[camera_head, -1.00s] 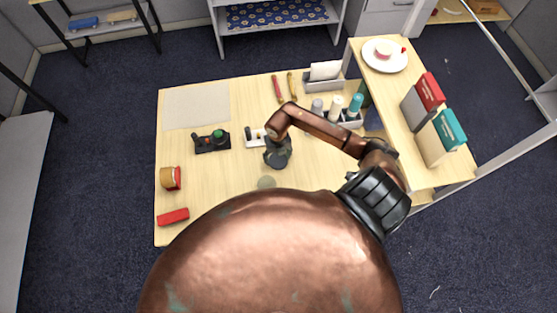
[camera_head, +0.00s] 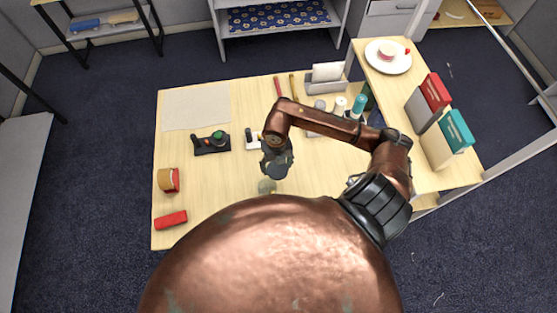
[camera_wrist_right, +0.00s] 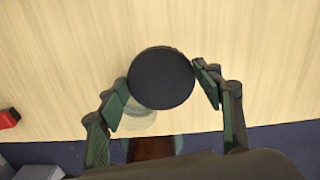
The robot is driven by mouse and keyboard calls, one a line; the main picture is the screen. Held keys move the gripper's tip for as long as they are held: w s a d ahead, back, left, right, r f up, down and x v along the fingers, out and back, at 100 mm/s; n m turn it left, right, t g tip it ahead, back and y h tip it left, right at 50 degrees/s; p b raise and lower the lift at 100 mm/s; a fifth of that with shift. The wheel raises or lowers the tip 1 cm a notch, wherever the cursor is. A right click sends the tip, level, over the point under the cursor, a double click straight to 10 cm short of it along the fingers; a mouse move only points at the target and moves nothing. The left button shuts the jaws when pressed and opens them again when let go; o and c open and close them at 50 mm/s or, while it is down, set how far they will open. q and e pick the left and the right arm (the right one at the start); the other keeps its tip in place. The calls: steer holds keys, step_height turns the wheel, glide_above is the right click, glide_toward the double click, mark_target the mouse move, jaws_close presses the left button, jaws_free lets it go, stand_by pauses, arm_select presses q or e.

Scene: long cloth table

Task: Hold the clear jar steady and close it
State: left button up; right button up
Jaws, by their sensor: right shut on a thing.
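The clear jar (camera_head: 267,187) stands on the wooden table just in front of my right gripper. In the right wrist view the jar (camera_wrist_right: 139,120) shows as a pale see-through round shape, partly hidden. My right gripper (camera_head: 277,162) is shut on a round black lid (camera_wrist_right: 161,78), with one finger on each side of its rim. The lid is above the table, a little behind the jar in the head view, and overlaps it in the wrist view. My left gripper is in neither view.
A red block (camera_head: 171,219) and a yellow-red object (camera_head: 169,180) lie at the left edge. A black holder (camera_head: 212,143) with a green part stands behind them. A raised shelf (camera_head: 400,165) with binders is at right. The table's left-middle is clear.

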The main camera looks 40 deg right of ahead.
mark_target(275, 179)
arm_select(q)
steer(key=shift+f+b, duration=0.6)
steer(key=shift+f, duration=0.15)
arm_select(e)
steer(key=s+a+r, duration=0.2)
steer(key=s+a, duration=0.1)
steer(key=s+a+r, duration=0.1)
steer(key=shift+s+a, duration=0.25)
steer(key=shift+s, duration=0.05)
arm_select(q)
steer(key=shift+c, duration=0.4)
arm_select(e)
steer(key=shift+f, duration=0.1)
arm_select(q)
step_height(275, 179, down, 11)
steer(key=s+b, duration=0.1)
steer(key=b, duration=0.9)
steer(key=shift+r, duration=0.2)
arm_select(e)
steer(key=w+a+r+m, duration=0.1)
steer(key=w+m, duration=0.4)
steer(key=m, duration=1.1)
steer(key=w+a+r+m, duration=0.1)
steer(key=w+m, duration=0.5)
steer(key=m, duration=1)
steer(key=shift+w+a, duration=0.25)
steer(key=shift+a, duration=0.55)
